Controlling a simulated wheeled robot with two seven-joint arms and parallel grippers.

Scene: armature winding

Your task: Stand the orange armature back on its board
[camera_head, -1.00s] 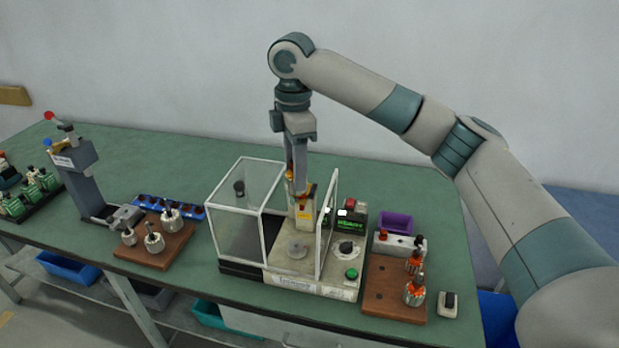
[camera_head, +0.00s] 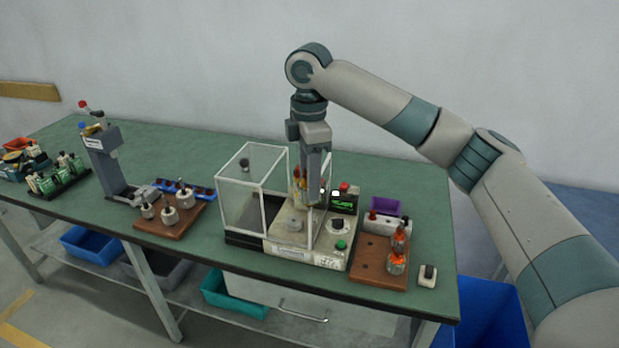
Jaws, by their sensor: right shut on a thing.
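My right gripper (camera_head: 318,200) points down beside the winding machine (camera_head: 305,256), near its upright clear panel. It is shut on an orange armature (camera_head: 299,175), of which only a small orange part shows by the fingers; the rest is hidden. The brown board (camera_head: 368,270) lies right of the machine, to the right of and lower than the gripper. Two orange armatures stand on its right side, a rear one (camera_head: 400,238) and a front one (camera_head: 396,263). The board's left part is bare, with dark holes. My left gripper is not in view.
A clear guard box (camera_head: 240,190) stands on the machine's left. A purple bin (camera_head: 385,206) and a grey block (camera_head: 388,224) are behind the board. A small switch box (camera_head: 427,275) sits to its right. A second board (camera_head: 160,229) with silver armatures lies left.

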